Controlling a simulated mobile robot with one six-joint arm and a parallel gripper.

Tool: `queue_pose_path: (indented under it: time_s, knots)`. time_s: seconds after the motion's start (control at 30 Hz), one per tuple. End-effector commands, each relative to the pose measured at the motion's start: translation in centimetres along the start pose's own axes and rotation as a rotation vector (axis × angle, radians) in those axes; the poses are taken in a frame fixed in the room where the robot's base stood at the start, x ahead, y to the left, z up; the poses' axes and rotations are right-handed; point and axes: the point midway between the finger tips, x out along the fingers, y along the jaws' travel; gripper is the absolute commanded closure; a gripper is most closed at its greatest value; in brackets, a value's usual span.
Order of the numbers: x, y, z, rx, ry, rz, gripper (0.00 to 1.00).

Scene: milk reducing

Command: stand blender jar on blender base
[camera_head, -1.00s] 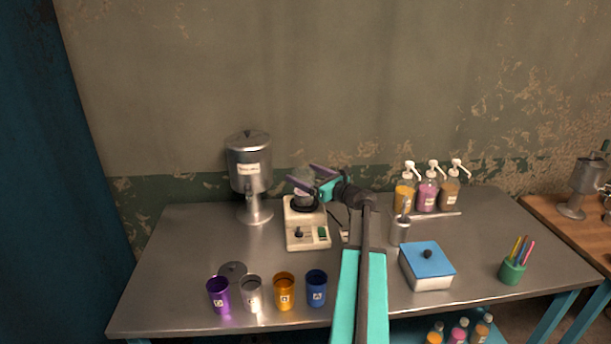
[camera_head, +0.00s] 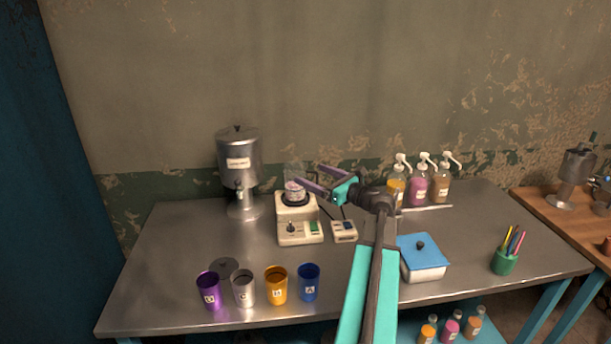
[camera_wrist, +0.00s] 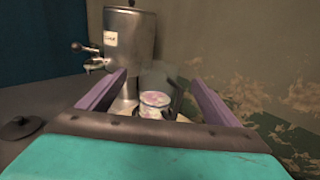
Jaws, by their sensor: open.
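The blender base (camera_head: 300,228) is a cream box with a dark round collar, standing at the back middle of the metal table. The clear blender jar (camera_head: 294,181) stands upright on its collar, with pinkish contents low inside. In the wrist view the jar (camera_wrist: 155,100) shows between and beyond the fingers, its pale pink contents visible; its clear walls are hard to make out. My gripper (camera_head: 310,178) is open, to the right of the jar in the head view, and its fingers point toward it. In the wrist view my gripper (camera_wrist: 153,90) holds nothing.
A steel dispenser (camera_head: 239,165) stands left of the base. A small control box (camera_head: 343,230) sits to its right. Pump bottles (camera_head: 420,187) stand at the back right. Several cups (camera_head: 276,285) line the front, with a blue-lidded box (camera_head: 422,262) at right.

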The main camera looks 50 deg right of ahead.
Motion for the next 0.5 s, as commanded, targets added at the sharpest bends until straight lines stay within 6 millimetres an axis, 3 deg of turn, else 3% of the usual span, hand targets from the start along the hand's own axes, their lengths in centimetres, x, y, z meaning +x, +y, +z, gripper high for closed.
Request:
queue_pose_path:
  time_s: [0.2, 0.5]
  knots:
    - [-2.7, 0.1, -0.1, 0.000, 0.000, 0.000, 0.16]
    - [-3.5, 0.0, 0.0, 0.000, 0.000, 0.001, 0.16]
